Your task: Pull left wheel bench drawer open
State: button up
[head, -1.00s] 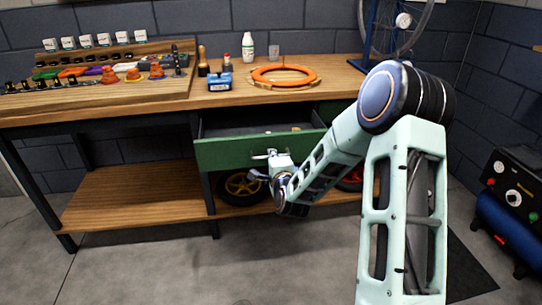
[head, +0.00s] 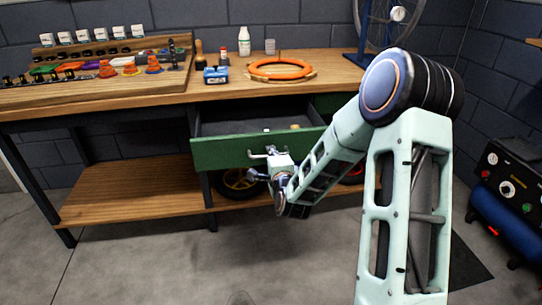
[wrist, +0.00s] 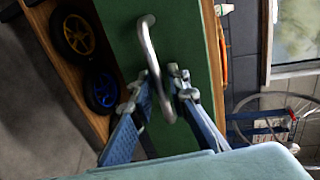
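The left wheel bench drawer has a green front (head: 225,154) and hangs partly open under the bench top. Its grey inside (head: 235,122) shows in the head view. Its silver bar handle (wrist: 153,48) crosses the green front in the wrist view. My gripper (wrist: 161,84) has one finger on each side of the handle bar, with the fingertips close about it; it looks shut on the bar.
Wheels (head: 237,183) sit on the lower shelf (head: 130,190). A black and blue machine (head: 507,185) stands at the right. The floor in front is clear.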

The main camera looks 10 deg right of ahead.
jog(key=v, duration=0.7)
jog(key=shift+s, duration=0.3)
